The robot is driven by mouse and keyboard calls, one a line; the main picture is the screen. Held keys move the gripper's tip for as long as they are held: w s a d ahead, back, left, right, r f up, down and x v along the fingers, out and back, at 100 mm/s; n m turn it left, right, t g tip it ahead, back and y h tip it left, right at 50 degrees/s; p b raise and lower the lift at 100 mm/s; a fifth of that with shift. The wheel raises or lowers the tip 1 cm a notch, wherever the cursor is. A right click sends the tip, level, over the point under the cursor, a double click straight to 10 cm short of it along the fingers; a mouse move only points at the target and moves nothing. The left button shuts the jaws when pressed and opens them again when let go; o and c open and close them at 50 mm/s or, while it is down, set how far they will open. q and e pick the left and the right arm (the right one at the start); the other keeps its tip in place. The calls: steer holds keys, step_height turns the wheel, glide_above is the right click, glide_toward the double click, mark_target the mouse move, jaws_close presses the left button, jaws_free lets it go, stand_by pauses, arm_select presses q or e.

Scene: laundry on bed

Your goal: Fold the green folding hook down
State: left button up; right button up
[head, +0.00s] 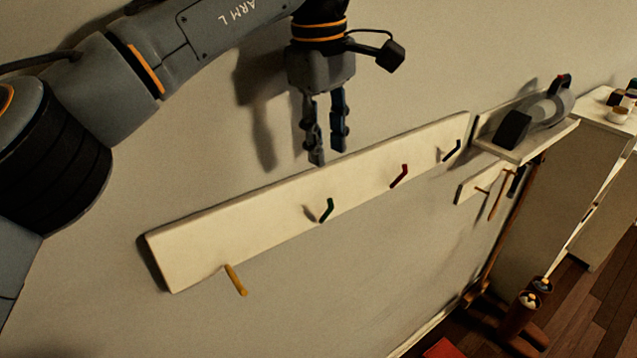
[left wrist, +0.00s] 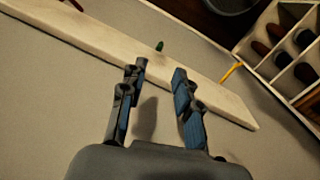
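The green hook (head: 327,210) is on a pale board (head: 215,237) fixed to the wall, with its tip angled upward. In the left wrist view the green hook (left wrist: 159,46) shows small, beyond the fingertips and between them. My left gripper (head: 328,152) points down close to the wall, just above the board's top edge and above the green hook. Its two fingers stand apart with nothing between them, as the left wrist view also shows at the left gripper (left wrist: 158,78). It appears clear of the hook. My right gripper is out of view.
A yellow hook (head: 236,280) juts out low at the board's left end. A red hook (head: 399,176) and a dark blue hook (head: 452,151) are to the right. A wall shelf (head: 530,145) holds a grey appliance. A compartment rack (left wrist: 285,45) shows in the left wrist view.

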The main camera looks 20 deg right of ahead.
arm_select(q)
glide_above(330, 201)
step_height(330, 201, down, 5)
step_height(330, 201, down, 7)
steer(key=p, duration=0.3)
steer(key=shift+r, duration=0.1)
steer(key=shift+f, duration=0.35)
steer(key=shift+d+f, duration=0.1)
steer(key=shift+f, duration=0.2)
jaws_close()
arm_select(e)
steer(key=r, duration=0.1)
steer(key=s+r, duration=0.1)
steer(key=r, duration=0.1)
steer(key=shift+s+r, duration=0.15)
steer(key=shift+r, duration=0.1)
